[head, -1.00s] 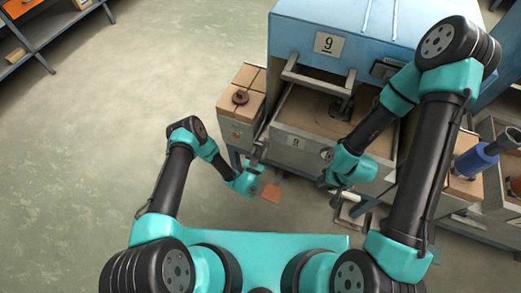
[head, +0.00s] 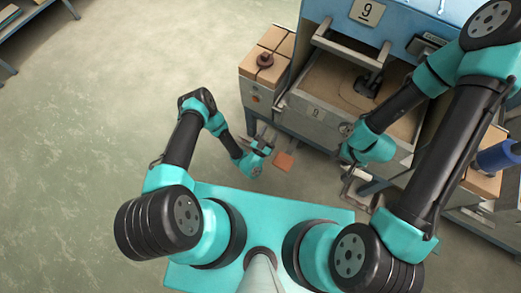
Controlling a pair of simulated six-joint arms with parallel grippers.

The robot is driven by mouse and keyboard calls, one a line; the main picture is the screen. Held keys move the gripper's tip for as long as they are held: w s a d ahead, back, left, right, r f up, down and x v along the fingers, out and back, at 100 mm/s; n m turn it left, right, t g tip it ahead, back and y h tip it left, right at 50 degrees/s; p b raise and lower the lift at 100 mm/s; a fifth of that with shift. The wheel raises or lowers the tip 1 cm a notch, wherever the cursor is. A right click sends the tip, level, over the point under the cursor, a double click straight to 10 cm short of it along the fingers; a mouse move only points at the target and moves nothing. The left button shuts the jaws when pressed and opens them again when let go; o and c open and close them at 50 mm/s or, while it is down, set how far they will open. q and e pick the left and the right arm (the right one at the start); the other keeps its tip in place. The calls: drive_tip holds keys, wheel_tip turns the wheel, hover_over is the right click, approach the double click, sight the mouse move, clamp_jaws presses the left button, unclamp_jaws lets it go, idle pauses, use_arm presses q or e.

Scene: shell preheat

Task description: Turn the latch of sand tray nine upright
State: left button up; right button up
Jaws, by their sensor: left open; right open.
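The sand tray (head: 327,128) marked 9 is a grey metal drawer pulled out of the blue cabinet (head: 396,22), which also carries a 9 plate. Sand and a dark fitting (head: 366,87) show inside it. A small round part (head: 346,128) sits on the tray's front right of the number; I cannot tell whether it is the latch, or its angle. My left gripper (head: 267,143) is open and empty, left of and below the tray front. My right gripper (head: 346,154) is open at the tray front's right part; its own wrist partly hides its fingers.
A wooden-topped box (head: 265,62) with a dark knob stands left of the tray. A grey bar handle (head: 347,43) spans above the tray. A reddish plate (head: 284,161) lies below my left gripper. A blue cylinder (head: 497,157) is at right. The left floor is clear.

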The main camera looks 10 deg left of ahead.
use_arm(q)
drive_tip(key=v, duration=0.9)
drive_tip(key=shift+s+f, duration=0.1)
